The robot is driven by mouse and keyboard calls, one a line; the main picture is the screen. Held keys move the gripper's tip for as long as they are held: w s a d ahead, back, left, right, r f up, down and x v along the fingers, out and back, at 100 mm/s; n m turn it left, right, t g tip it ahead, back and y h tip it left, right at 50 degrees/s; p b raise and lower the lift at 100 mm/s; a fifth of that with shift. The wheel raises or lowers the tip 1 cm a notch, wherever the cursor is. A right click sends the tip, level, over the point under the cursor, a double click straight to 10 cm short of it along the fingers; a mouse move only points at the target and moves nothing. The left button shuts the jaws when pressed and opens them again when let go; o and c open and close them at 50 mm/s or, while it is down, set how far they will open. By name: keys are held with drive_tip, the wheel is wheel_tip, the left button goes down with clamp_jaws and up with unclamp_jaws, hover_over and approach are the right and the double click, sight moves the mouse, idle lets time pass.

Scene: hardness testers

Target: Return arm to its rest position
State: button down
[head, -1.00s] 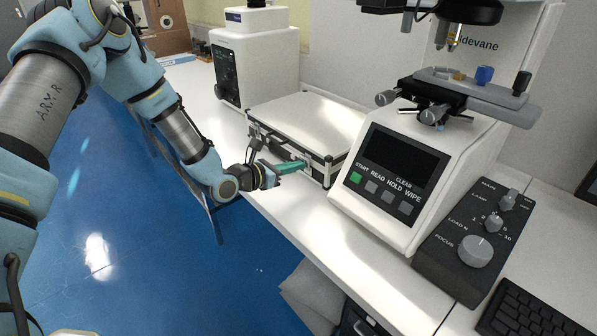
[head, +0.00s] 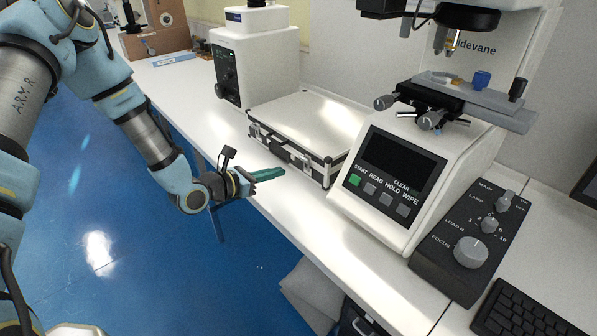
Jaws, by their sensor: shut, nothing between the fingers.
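My gripper (head: 272,174) has green fingers and is shut with nothing between them. The fingertips are a little apart from the case's front face. The case lies flat and closed on the white bench, with black edges and latches on its front. My arm reaches in from the upper left.
A hardness tester (head: 395,180) with a button panel stands right of the case. A control box (head: 470,245) and a keyboard (head: 535,320) are at the lower right. Another white instrument (head: 262,65) stands behind the case. The blue floor (head: 130,260) at left is open.

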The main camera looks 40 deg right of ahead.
drive_tip(key=shift+a+r, duration=0.15)
drive_tip(key=shift+a, duration=0.3)
idle(0.3)
drive_tip(key=shift+a+r+m+g, duration=0.25)
drive_tip(key=shift+r+m+g, duration=0.05)
drive_tip(key=shift+r+m, duration=0.1)
drive_tip(key=w+a+r+m+t+y, duration=0.1)
drive_tip(key=a+r+m+y, duration=0.3)
drive_tip(key=a, duration=1.1)
drive_tip(key=w+a+r+m+t+y, duration=0.1)
drive_tip(key=a+r+m+y, duration=0.3)
drive_tip(key=a, duration=1.1)
drive_tip(key=w+a+r+m+t+y, duration=0.1)
drive_tip(key=a+r+m+y, duration=0.4)
drive_tip(key=a, duration=1)
drive_tip(key=w+m+y, duration=0.1)
drive_tip(key=m+y, duration=0.1)
drive_tip(key=m, duration=0.2)
drive_tip(key=shift+a+m, duration=0.25)
drive_tip(key=shift+m, duration=0.15)
